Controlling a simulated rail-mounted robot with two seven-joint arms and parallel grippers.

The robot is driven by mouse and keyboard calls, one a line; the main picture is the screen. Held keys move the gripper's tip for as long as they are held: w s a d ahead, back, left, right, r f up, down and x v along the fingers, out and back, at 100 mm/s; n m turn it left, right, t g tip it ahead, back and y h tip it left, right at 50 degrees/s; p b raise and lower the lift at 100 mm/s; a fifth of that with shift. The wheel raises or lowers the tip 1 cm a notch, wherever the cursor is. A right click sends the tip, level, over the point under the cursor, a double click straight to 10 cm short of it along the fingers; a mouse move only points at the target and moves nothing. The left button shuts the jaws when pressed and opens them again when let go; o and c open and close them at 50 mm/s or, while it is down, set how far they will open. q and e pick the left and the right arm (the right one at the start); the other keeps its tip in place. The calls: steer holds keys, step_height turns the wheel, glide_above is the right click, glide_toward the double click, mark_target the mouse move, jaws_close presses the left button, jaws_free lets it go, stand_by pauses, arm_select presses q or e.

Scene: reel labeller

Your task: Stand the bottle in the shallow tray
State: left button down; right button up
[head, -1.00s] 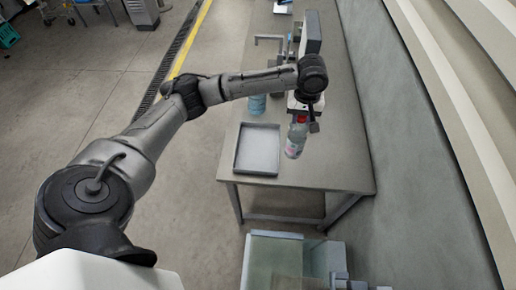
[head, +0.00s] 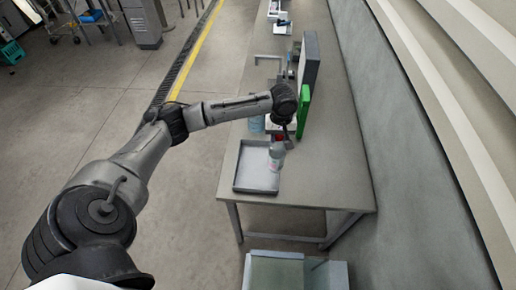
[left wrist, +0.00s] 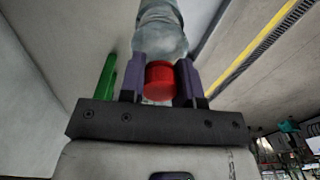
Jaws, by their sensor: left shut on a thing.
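The clear bottle with a red cap (head: 277,158) hangs upright, or nearly so, from my left gripper (head: 280,136). In the head view it overlaps the right side of the shallow grey tray (head: 241,175); I cannot tell whether its base touches the tray. In the left wrist view the two purple-grey fingers (left wrist: 161,82) are shut on the bottle's neck at the red cap (left wrist: 160,84), and the bottle's body (left wrist: 160,30) extends beyond them. The tray's visible floor looks empty. My right gripper is out of view.
A bluish bottle (head: 257,124) stands on the table behind the tray, partly hidden by my arm. A green panel (head: 304,110) and a dark upright panel (head: 309,62) stand behind my gripper. The table (head: 325,180) is clear right of the tray.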

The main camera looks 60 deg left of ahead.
arm_select(q)
steer(key=s+a+f+p, duration=0.1)
steer(key=s+a+f, duration=0.2)
steer(key=a+f, duration=0.6)
steer(key=shift+f, duration=0.3)
stand_by(0.3)
steer(key=c, duration=0.8)
jaws_free()
steer(key=shift+f, duration=0.15)
